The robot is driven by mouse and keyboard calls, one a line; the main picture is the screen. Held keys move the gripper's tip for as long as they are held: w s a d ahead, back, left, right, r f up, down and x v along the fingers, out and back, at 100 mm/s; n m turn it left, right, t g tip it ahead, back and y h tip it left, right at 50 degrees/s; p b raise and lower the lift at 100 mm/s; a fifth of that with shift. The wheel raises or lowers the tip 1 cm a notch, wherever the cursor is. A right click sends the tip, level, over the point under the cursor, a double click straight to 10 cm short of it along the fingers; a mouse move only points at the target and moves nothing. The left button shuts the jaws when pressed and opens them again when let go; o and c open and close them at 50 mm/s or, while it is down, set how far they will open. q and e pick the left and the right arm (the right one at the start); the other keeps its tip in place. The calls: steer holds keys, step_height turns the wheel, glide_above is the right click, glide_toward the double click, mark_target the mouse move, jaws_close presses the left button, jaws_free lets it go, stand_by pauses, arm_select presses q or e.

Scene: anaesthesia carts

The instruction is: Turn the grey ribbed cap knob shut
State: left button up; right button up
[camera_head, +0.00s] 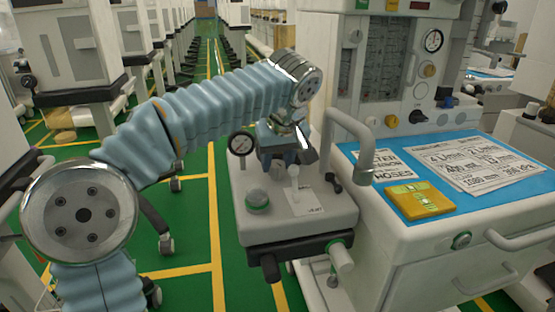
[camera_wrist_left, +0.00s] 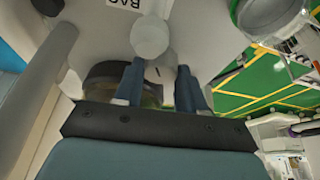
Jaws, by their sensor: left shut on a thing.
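My left gripper (camera_head: 282,157) reaches down over the back of a grey cart-side unit (camera_head: 325,217). In the left wrist view the gripper (camera_wrist_left: 160,70) has its two blue fingers on either side of a pale grey cap knob (camera_wrist_left: 158,76) with a short dark mark, and is shut on it. The ribs cannot be made out. In the head view the fingers hide this knob. A white ball-ended lever (camera_head: 295,172) stands just in front of the fingers; its ball (camera_wrist_left: 150,37) shows close by in the left wrist view. My right gripper is not in view.
A round pressure gauge (camera_head: 242,143) stands left of the gripper. A grey knob with a green ring (camera_head: 257,200) sits nearer on the unit. A bent grey pipe (camera_head: 350,130) rises at the right. The blue-topped cart (camera_head: 395,170) holds papers and a yellow packet (camera_head: 420,200).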

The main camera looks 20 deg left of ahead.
arm_select(q)
steer(key=m+t+h, duration=0.1)
steer(key=m, duration=0.3)
steer(key=shift+a, duration=0.15)
steer(key=m+h+p, duration=0.1)
steer(key=m+h, duration=0.1)
steer(key=m, duration=0.3)
steer(key=shift+s+a, duration=0.1)
steer(key=m+h+p, duration=0.1)
steer(key=m, duration=0.1)
steer(key=shift+a+m, duration=0.1)
steer(key=shift+m, duration=0.2)
steer(key=shift+m+g+h, duration=0.3)
steer(key=shift+m+h, duration=0.4)
steer(key=shift+m, duration=1)
steer(key=o, duration=1)
steer(key=shift+o, duration=0.2)
